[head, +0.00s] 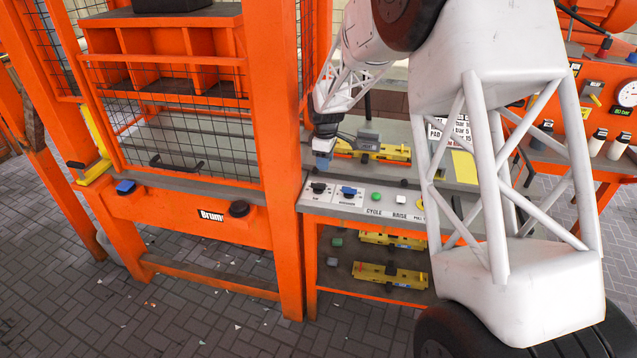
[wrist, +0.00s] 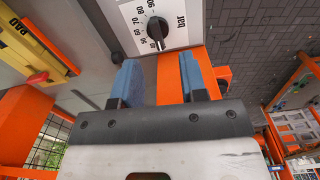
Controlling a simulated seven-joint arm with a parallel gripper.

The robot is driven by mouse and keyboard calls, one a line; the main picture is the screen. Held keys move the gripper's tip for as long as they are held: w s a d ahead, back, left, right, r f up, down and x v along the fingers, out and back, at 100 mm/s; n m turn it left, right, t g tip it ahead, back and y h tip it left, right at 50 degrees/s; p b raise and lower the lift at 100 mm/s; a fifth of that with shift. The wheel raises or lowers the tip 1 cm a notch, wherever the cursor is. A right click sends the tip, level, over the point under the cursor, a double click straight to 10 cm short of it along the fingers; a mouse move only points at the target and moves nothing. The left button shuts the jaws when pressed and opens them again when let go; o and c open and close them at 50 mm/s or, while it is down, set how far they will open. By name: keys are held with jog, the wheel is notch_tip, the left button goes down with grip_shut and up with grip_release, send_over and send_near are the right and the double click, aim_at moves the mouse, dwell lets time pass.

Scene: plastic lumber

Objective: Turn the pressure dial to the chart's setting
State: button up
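The pressure dial is a black knob (wrist: 157,28) on a pale plate marked "bar", with numbers around its left side, at the top of the wrist view. In the head view a black knob (head: 318,188) sits at the left end of the control panel. A white printed chart (head: 437,130) with "bar" lines stands behind the panel, partly hidden by my arm; its setting is not readable. My gripper (wrist: 160,80) has two blue fingers apart with nothing between them. In the head view my gripper (head: 322,162) is just above the black knob, apart from it.
An orange post (head: 276,150) stands close on the left. Yellow moulds (head: 390,275) lie on the lower shelf. A round gauge (head: 627,93) is far right.

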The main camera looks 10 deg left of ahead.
aim_at(318, 187)
jog(key=shift+w+a+f+n, duration=0.2)
jog(key=shift+w+a+f, duration=0.1)
jog(key=shift+a+f, duration=0.3)
jog(key=shift+w+a+f+n, duration=0.2)
jog(key=shift+w+a+f, duration=0.05)
jog(key=shift+a+f, duration=0.35)
jog(key=shift+f, duration=0.15)
jog(key=shift+f, duration=3.75)
grip_shut()
